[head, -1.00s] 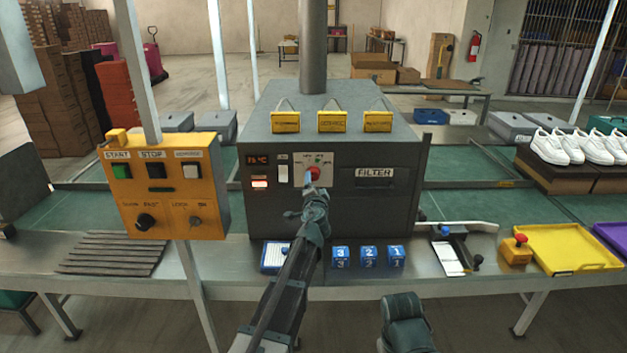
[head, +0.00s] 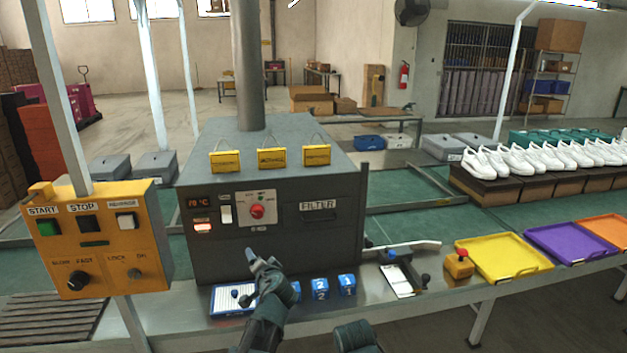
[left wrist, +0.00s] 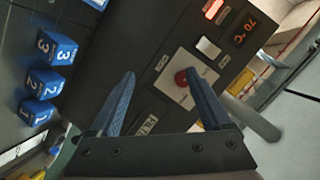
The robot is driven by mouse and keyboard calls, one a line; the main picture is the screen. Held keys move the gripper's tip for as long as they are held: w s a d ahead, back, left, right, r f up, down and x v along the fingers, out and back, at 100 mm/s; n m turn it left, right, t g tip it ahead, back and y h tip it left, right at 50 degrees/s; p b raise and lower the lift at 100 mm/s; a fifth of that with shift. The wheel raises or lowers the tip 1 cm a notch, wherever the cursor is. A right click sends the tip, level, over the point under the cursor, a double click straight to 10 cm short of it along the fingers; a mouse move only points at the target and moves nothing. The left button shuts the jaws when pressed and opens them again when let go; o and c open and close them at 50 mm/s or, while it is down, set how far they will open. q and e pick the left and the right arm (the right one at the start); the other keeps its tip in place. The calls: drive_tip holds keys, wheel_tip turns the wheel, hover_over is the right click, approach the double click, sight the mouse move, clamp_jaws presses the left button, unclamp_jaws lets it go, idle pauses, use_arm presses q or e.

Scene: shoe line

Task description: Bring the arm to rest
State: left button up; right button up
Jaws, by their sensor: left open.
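My left gripper (head: 262,260) is open and empty, in front of the dark grey machine (head: 275,255) and above the bench. It is below and apart from the red knob (head: 257,211) on the machine's panel. In the left wrist view, the two spread fingers (left wrist: 160,75) point toward the machine front, and the knob (left wrist: 181,78) appears between them at a distance. Part of my right arm (head: 357,338) shows at the bottom edge; its gripper is not visible.
A white-and-blue pad (head: 228,299) and blue numbered blocks (head: 347,284) lie close to my left gripper. An orange control box (head: 98,240) stands left. A clipboard (head: 402,283), a yellow button box (head: 459,264) and a yellow tray (head: 505,262) lie to the right.

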use_arm(q)
drive_tip(key=s+d+f+g+h, duration=0.1)
drive_tip(key=s+d+f+g, duration=0.3)
drive_tip(key=s, duration=0.6)
drive_tip(key=s+d+f+n+g+h, duration=0.1)
drive_tip(key=s+d+f+g, duration=0.3)
drive_tip(key=s, duration=0.6)
drive_tip(key=s+d+f+g+h, duration=0.3)
drive_tip(key=s+d, duration=0.4)
drive_tip(key=s, duration=0.3)
wheel_tip(320, 180, down, 3)
drive_tip(key=shift+d+r+g+p, duration=0.1)
drive_tip(key=shift+d+g+p, duration=0.25)
drive_tip(key=shift+g, duration=0.55)
